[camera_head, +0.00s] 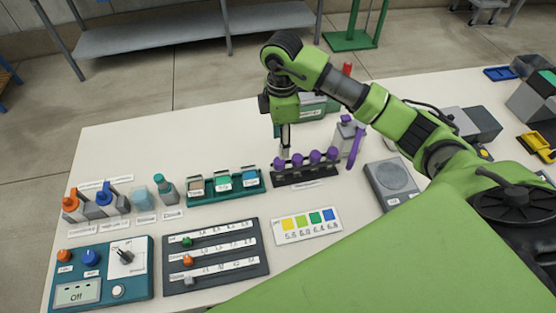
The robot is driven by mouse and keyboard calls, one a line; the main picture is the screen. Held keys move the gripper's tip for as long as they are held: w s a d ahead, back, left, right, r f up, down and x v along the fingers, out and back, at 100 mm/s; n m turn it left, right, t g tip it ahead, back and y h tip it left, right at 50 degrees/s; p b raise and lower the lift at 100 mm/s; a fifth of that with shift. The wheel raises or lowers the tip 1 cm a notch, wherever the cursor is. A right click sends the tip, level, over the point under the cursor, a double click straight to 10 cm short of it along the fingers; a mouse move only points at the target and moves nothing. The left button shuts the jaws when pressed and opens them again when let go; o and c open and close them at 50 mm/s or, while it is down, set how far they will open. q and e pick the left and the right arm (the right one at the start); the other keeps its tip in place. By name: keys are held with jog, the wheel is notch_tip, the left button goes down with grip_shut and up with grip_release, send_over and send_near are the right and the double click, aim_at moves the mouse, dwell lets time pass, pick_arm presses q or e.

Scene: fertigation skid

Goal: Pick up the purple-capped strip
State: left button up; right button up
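Several purple-capped pieces stand in a row in a black rack (305,178) on the white table; the purple caps (314,156) show, but their lower parts are hard to make out. My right gripper (285,152) points down over the left end of this rack, just above and behind the leftmost purple cap (279,164). Its fingers look narrow and close together; I cannot tell whether they are shut or touch the cap. My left gripper is not in view.
A grey container (345,135) with a purple stick (356,148) stands right of the rack. A grey scale-like device (391,181), a colour chart (305,226) and a teal holder with labelled blocks (225,190) surround it. Bottles, valves, a slider panel (214,257) and a control box (100,273) fill the left.

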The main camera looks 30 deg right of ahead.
aim_at(279, 161)
notch_tip(279, 161, down, 3)
jog(key=shift+f, duration=0.2)
jog(key=shift+w+f+p, duration=0.15)
jog(key=shift+f+p, duration=0.1)
jog(key=shift+p, duration=0.1)
jog(key=f, duration=0.1)
jog(key=f+p, duration=0.2)
jog(key=f, duration=0.1)
jog(key=shift+w+f, duration=0.1)
jog(key=shift+w, duration=0.15)
jog(key=shift+f, duration=0.3)
jog(key=shift+w+f, duration=0.1)
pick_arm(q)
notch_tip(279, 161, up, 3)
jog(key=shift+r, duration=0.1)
pick_arm(e)
jog(key=c, duration=0.9)
